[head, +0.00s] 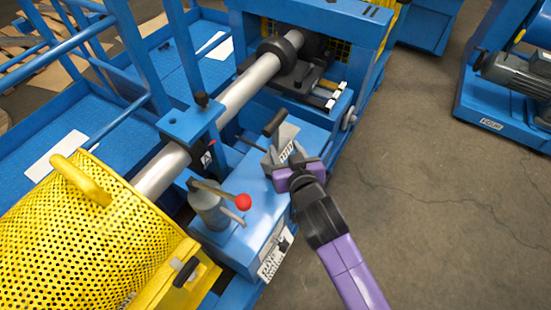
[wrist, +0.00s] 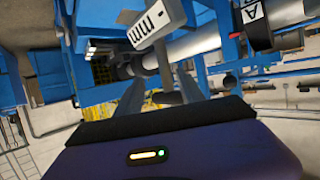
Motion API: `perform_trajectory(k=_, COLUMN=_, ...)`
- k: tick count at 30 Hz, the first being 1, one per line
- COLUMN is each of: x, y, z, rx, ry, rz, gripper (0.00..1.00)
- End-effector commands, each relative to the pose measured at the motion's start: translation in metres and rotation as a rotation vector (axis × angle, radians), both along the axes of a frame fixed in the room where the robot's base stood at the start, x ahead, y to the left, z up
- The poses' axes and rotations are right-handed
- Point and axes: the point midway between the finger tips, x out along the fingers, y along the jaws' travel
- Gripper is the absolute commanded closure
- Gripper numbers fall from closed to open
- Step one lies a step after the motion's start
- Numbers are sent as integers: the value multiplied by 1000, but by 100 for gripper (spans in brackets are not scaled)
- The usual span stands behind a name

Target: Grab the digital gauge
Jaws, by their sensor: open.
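The digital gauge (head: 287,137) appears to be the small grey plate-like piece with dark markings on the blue machine housing, beside a black handle. In the wrist view, a pale grey piece with dark marks (wrist: 152,25) looks like the same thing, tilted at the top. My gripper (head: 285,160) is open in front of its near side, with its fingers partly covering its lower part. In the wrist view the fingers (wrist: 160,88) stand apart, pointing towards it. I cannot tell whether they touch it.
A lever with a red knob (head: 243,202) stands on the housing, left of my gripper. A steel shaft (head: 248,86) runs behind it to a black chuck. A yellow perforated guard (head: 95,235) fills the lower left. Bare concrete floor (head: 425,185) lies to the right.

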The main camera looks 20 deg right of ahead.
Motion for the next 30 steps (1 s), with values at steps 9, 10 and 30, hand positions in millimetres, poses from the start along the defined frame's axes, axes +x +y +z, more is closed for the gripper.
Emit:
perform_trajectory(k=9, x=29, y=-3, z=-8, rx=1, ry=0, rz=-3, gripper=55)
perform_trajectory(k=10, x=32, y=-2, z=-9, rx=0, ry=0, rz=-2, gripper=55)
perform_trajectory(k=30, x=74, y=-3, z=-26, rx=1, ry=-1, rz=-3, gripper=59)
